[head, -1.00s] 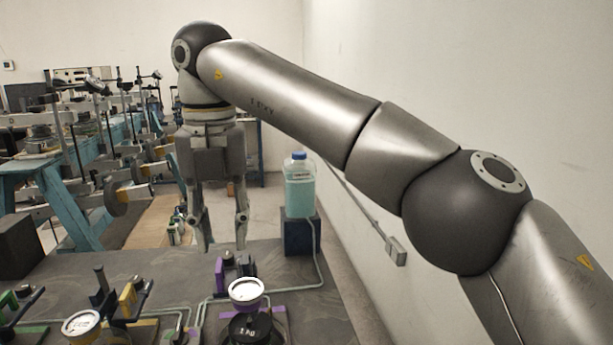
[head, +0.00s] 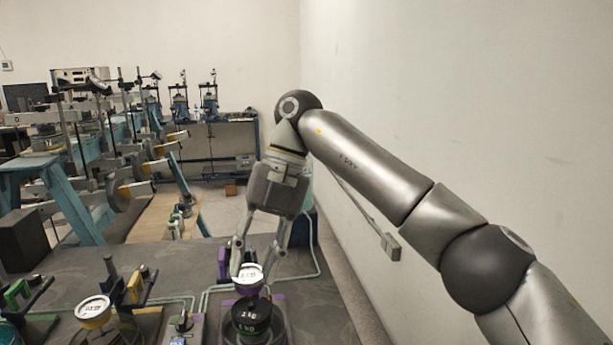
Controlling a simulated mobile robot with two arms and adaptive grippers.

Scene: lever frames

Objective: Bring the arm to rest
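My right arm comes in from the right, and its gripper (head: 260,262) points down over the bench with a slight tilt. Its two fingers are spread apart, with nothing visible between them. The fingertips are by the purple lever frame (head: 222,262) and its white round dial (head: 249,278); I cannot tell whether they touch. A black weight (head: 251,316) sits in front of that dial. My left gripper is not in view.
The dark bench (head: 325,318) carries a yellow frame (head: 134,287), a second dial (head: 93,310) and a green frame (head: 17,293) at left. A bottle on a blue block (head: 304,232) is mostly hidden behind my gripper. A wall (head: 480,110) stands right.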

